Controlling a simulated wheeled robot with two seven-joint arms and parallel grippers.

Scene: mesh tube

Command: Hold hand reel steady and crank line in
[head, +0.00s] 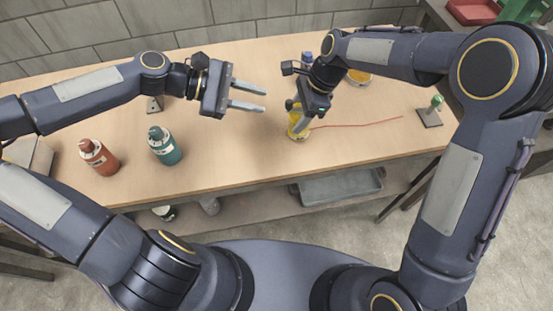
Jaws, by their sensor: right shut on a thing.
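The yellow hand reel (298,130) is on the table right of centre, near the front edge. A thin red line (355,123) runs from it to the right across the table. My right gripper (301,120) reaches down over the reel and is shut on it, hiding much of its upper part. I cannot make out the crank clearly. My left gripper (257,96) is open and empty, with its fingers pointing right, to the left of the reel and apart from it.
A red bottle (99,158) and a teal bottle (165,147) stand at the left front. A green-topped post on a dark base (431,113) stands at the right, near the line's end. A yellow round item (359,77) lies behind my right arm. The table's middle is clear.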

